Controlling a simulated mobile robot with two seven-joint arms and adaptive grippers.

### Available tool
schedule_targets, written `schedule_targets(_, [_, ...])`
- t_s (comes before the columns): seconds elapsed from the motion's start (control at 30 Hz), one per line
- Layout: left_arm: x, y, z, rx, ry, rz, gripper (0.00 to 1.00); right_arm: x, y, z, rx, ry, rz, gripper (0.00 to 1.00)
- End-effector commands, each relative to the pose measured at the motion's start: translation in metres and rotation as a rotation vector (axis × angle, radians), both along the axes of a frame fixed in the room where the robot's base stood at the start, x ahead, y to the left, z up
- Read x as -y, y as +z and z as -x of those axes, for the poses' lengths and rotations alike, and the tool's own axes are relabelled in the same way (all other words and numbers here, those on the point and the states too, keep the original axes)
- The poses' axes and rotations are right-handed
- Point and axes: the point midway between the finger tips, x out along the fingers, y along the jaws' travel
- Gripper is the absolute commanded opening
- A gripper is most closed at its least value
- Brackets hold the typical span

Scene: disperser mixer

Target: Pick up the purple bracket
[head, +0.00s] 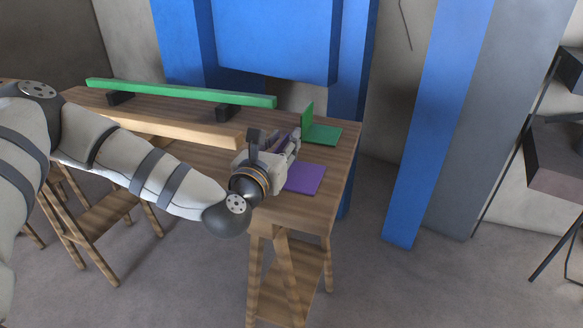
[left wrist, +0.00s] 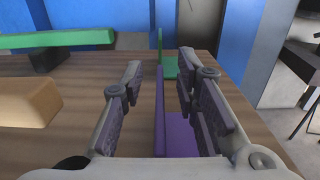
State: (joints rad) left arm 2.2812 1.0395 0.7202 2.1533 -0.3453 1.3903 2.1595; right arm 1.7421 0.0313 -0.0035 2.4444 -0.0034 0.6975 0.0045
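The purple bracket (head: 305,178) sits on the right end of the wooden table (head: 338,165), its flat plate lying on the top. In the left wrist view, the purple bracket (left wrist: 160,112) has its thin upright plate standing between my fingers, with the flat plate reaching to the right. My left gripper (head: 274,140) hides part of the bracket in the head view. In the left wrist view, my left gripper (left wrist: 160,72) is open, with a gap between the upright plate and the fingers on both sides. My right gripper does not show.
A green bracket (head: 323,133) stands just behind the purple one. A long green bar (head: 180,92) rests on dark blocks at the table's back, and a wooden beam (head: 160,119) lies in front of it. Blue posts (head: 432,130) stand beyond the table.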

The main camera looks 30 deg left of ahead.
Motion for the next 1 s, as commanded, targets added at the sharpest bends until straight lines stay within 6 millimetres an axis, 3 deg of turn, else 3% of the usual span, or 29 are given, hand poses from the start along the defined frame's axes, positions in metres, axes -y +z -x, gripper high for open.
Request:
schedule_targets(0.17, [0.000,0.000,0.000,-0.001,0.000,0.000,0.28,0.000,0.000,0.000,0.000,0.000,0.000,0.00])
schedule_targets(0.3, [0.000,-0.001,0.000,-0.001,0.000,0.000,0.00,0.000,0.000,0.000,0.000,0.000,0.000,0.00])
schedule_targets(0.73, [0.000,0.002,0.000,0.000,-0.001,0.000,0.00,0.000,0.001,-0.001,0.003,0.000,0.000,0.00])
schedule_targets(1.0, [0.002,0.042,-0.003,0.010,-0.004,0.001,0.00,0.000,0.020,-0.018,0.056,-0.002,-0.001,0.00])
